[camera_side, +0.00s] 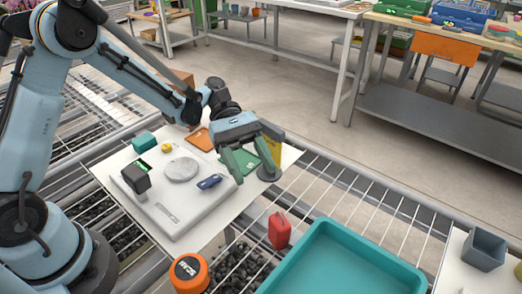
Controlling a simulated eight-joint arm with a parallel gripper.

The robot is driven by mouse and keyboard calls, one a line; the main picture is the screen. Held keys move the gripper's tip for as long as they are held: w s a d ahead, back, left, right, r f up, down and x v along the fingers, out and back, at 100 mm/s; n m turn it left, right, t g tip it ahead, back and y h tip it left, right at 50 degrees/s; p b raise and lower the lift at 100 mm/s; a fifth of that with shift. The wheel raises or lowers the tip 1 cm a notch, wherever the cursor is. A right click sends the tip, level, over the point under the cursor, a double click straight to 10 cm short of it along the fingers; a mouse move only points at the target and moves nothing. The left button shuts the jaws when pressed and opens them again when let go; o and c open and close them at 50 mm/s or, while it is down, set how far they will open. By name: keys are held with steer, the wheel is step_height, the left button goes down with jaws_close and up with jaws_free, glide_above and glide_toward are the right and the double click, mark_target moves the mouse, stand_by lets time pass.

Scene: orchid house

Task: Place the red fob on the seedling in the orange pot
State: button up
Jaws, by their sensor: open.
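A small red object (280,230) with a loop-like top stands upright near the teal tray; I cannot tell for sure that it is the red fob.
A teal tray (335,228) fills the front right. A pale scale (172,213) carries a dark blue item (210,182). A grey pot (484,250) stands far right.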

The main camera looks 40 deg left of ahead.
steer(key=s+a+r+m+t+y, duration=0.2)
steer(key=a+m+t+y, duration=0.3)
steer(key=a+m+y, duration=0.1)
steer(key=s+a+r+m+t+y, duration=0.2)
steer(key=s+a+m+t+y, duration=0.1)
steer(key=a+m+t+y, duration=0.2)
steer(key=shift+s+a+r+m+t+y, duration=0.25)
steer(key=shift+a+r+m+t+y, duration=0.15)
steer(key=shift+a+m+t, duration=0.25)
steer(key=shift+s+a+r+m+t+y, duration=0.15)
steer(key=shift+a+m+t+y, duration=0.15)
steer(key=shift+a+m+t, duration=0.2)
steer(key=shift+d, duration=0.1)
